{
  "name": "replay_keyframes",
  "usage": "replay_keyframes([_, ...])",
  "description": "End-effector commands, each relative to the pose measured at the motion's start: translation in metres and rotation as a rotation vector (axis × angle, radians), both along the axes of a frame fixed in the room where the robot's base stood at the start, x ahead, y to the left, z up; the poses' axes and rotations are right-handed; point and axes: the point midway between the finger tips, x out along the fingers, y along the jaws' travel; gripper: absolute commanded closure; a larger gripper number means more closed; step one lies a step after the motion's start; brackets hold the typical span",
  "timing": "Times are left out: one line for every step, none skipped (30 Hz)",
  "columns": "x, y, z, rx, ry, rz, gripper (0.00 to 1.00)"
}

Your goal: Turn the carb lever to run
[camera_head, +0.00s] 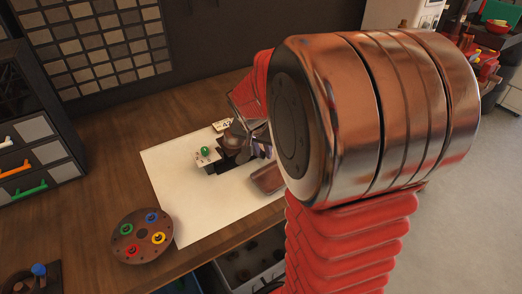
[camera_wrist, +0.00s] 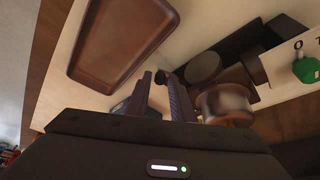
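A small green knob (camera_head: 205,150) sits on a white plate (camera_head: 207,160) on the pale mat, beside the brown and black carburetor (camera_head: 233,143). In the wrist view the green knob (camera_wrist: 307,70) is at the right edge, on a white plate with dark marks that I cannot fully read. I cannot tell for certain that this knob is the carb lever. My gripper (camera_wrist: 158,82) has its two fingers apart and nothing visible between them. It is beside the copper-brown round part (camera_wrist: 226,106), left of the knob. In the head view my arm partly hides my gripper (camera_head: 262,151).
A brown tray (camera_wrist: 75,66) lies close to my fingers; it also shows in the head view (camera_head: 268,191). A round dish (camera_head: 125,252) with coloured rings stands at the mat's lower left. A drawer cabinet (camera_head: 50,152) stands at left. The mat's left part (camera_head: 175,185) is clear.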

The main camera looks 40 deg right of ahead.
Motion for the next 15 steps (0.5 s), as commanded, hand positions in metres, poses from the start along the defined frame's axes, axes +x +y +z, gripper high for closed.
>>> replay_keyframes([-0.0001,0.0000,0.0001,0.000,0.000,0.000,0.79])
replay_keyframes([-0.0001,0.0000,0.0001,0.000,0.000,0.000,0.79])
replay_keyframes([-0.0001,0.0000,0.0001,0.000,0.000,0.000,0.79])
replay_keyframes([-0.0001,0.0000,0.0002,0.000,0.000,0.000,0.79])
replay_keyframes([-0.0001,-0.0001,0.0002,0.000,0.000,0.000,0.80])
replay_keyframes([-0.0001,-0.0001,0.0002,0.000,0.000,0.000,0.83])
replay_keyframes([-0.0001,-0.0001,0.0002,0.000,0.000,0.000,0.85])
replay_keyframes([-0.0002,-0.0001,0.0003,0.000,0.000,-0.001,0.87])
replay_keyframes([-0.0002,-0.0001,0.0003,0.000,0.000,-0.001,0.90])
replay_keyframes([-0.0001,0.0000,0.0003,0.000,0.000,-0.001,0.92])
replay_keyframes([-0.0001,0.0000,0.0003,0.000,0.000,-0.001,0.94])
replay_keyframes([-0.0001,0.0000,0.0003,0.000,0.000,-0.001,0.97])
replay_keyframes([-0.0001,-0.0001,0.0004,0.000,0.000,-0.001,0.99])
replay_keyframes([-0.0001,-0.0001,0.0004,0.000,0.000,-0.001,1.00])
replay_keyframes([-0.0001,-0.0001,0.0004,0.000,0.000,-0.001,1.00])
